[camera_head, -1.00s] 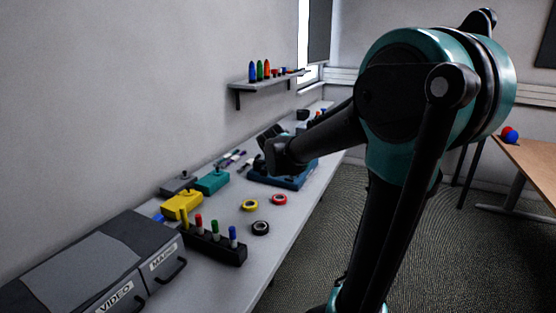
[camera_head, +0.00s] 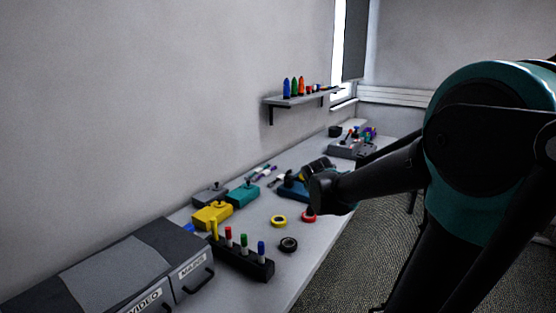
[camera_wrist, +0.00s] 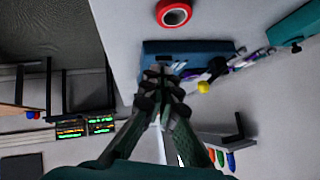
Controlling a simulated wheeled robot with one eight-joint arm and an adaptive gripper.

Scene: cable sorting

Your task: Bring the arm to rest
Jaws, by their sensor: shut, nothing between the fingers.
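My arm crosses the right side of the head view, its teal joint large and its dark forearm reaching left over the bench. My gripper shows in the wrist view (camera_wrist: 163,78), with its fingers together and nothing between them. In that view the fingertips overlap the picture of a blue tray (camera_wrist: 215,46); I cannot tell the gap between them. In the head view the tray (camera_head: 292,189) is partly hidden behind the arm's end.
The bench (camera_head: 255,218) holds a red tape roll (camera_head: 308,217), a yellow one (camera_head: 279,221), a black one (camera_head: 288,244), a marker rack (camera_head: 243,262), yellow (camera_head: 212,216) and teal (camera_head: 242,195) boxes, and grey cases (camera_head: 130,265). A wall shelf (camera_head: 301,98) hangs above.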

